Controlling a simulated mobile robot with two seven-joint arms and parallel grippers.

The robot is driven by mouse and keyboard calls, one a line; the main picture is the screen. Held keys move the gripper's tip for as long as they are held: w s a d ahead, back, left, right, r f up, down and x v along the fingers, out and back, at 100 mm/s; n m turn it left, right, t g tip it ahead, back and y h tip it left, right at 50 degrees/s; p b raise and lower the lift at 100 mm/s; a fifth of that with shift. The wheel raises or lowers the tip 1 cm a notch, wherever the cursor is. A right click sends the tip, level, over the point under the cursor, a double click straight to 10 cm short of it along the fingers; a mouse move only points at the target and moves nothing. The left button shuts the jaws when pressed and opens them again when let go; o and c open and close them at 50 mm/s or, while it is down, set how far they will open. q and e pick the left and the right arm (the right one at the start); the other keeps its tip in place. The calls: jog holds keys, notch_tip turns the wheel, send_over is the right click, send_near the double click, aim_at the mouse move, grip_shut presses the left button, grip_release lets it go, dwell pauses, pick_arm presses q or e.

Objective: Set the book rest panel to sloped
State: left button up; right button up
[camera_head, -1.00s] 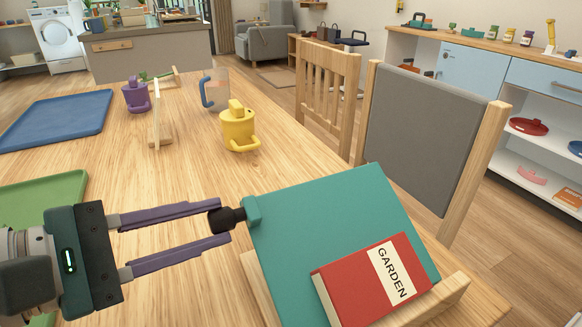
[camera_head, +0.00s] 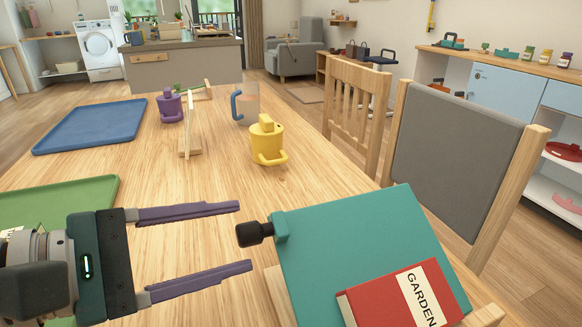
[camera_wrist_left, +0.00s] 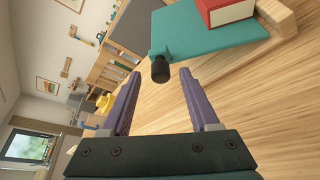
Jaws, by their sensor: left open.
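The book rest panel (camera_head: 350,250) is a teal board, tilted up at a slope above a wooden base (camera_head: 484,316). A red book labelled GARDEN (camera_head: 392,297) lies against its lower part. A black knob (camera_head: 254,233) sticks out from the panel's upper left corner. My left gripper (camera_head: 245,236) is open, with its purple fingers on either side of the knob's end and a gap to each. In the left wrist view the knob (camera_wrist_left: 160,70) sits just beyond and between the fingertips, and the panel (camera_wrist_left: 205,32) is behind it. My right gripper is not in view.
Blue (camera_head: 92,126) and green (camera_head: 60,199) trays lie at left. Chairs (camera_head: 458,155) line the right edge.

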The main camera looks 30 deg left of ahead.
pick_arm(q)
jog(key=b+v, duration=0.3)
jog(key=v, duration=0.6)
dwell(0.4)
